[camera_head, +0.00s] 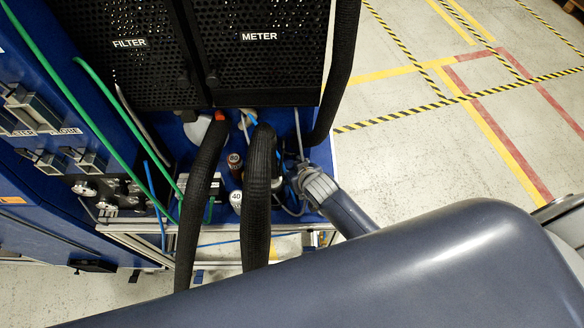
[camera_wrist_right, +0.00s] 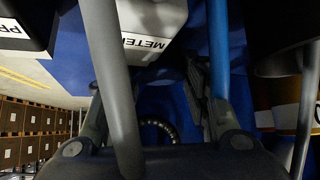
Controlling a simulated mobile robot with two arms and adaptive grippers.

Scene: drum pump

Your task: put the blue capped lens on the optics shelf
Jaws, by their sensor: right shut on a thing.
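My right gripper (camera_head: 290,172) reaches over the blue deck from the right, below the METER box. A black hose hides part of its tip. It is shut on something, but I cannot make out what. In the right wrist view the gripper's dark fingers (camera_wrist_right: 150,90) stand on both sides, with a dark round thing with a pale dotted rim (camera_wrist_right: 160,128) between them. I cannot tell whether it is the blue capped lens. A small brown-capped piece (camera_head: 235,160) and a white-capped piece marked 40 (camera_head: 236,198) stand left of the gripper. I cannot identify the optics shelf. My left gripper is out of view.
The FILTER box (camera_head: 128,60) and METER box (camera_head: 262,45) stand at the back of the blue deck. Thick black hoses (camera_head: 200,180) hang across the front. Green tubes (camera_head: 120,130) cross the blue cabinet at left. Open floor (camera_head: 450,150) lies at right.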

